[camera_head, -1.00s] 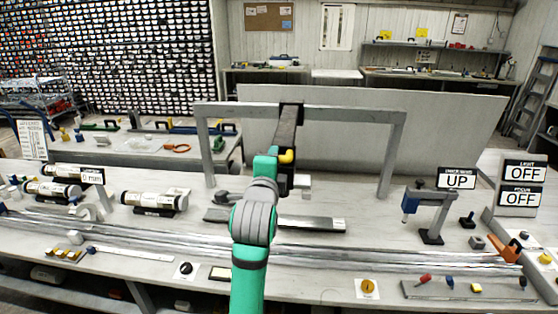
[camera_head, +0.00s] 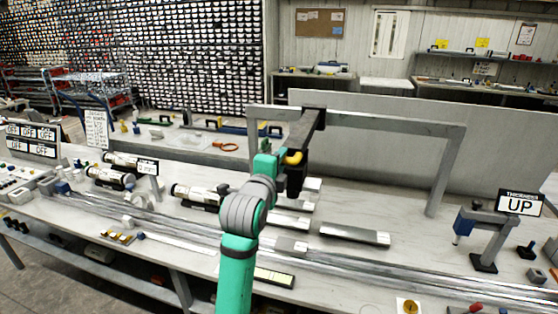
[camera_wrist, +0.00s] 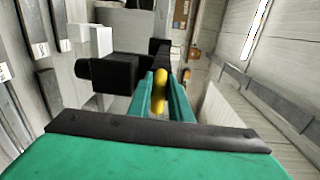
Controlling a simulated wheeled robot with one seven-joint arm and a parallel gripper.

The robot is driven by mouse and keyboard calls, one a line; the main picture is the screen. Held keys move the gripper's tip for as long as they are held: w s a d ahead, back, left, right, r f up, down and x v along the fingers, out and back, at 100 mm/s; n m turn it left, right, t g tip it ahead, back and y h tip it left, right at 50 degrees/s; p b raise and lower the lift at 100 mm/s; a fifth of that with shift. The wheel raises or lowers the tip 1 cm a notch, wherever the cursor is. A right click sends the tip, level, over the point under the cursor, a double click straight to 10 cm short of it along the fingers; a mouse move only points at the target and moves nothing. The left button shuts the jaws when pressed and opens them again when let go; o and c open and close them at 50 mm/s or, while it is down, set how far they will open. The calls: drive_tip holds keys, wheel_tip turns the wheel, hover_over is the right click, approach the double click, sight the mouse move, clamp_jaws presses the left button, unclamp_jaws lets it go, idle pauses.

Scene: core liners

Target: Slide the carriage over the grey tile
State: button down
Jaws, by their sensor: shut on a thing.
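The carriage (camera_head: 308,128) is a dark block with a black hanging part on the grey gantry beam, left of the beam's middle. Its yellow handle (camera_head: 293,158) sticks out on the near side. My green gripper (camera_head: 280,161) is shut on this handle; the wrist view shows the yellow handle (camera_wrist: 158,92) between the two green fingers, beside the black carriage body (camera_wrist: 112,72). Several light and grey flat pieces lie on the bench below and near the carriage, including a long grey slab (camera_head: 355,235) to its right. I cannot tell which is the grey tile; my arm and the carriage hide part of that area.
The gantry posts stand left (camera_head: 255,150) and right (camera_head: 444,180). Metal rails (camera_head: 390,270) run along the bench front. Core cylinders (camera_head: 197,194) lie to the left. A press with an "UP" sign (camera_head: 520,203) stands right. A white panel (camera_head: 380,140) is behind.

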drive_tip(key=shift+w+d+f, duration=0.1)
drive_tip(key=shift+f, duration=0.15)
drive_tip(key=c, duration=1.6)
unclamp_jaws()
drive_tip(key=shift+c, duration=0.2)
drive_tip(key=shift+r, duration=0.1)
drive_tip(key=shift+s+a+r, duration=0.1)
drive_tip(key=shift+s+a, duration=0.1)
drive_tip(key=shift+s, duration=0.25)
drive_tip(key=v, duration=0.9)
drive_tip(key=shift+s, duration=0.45)
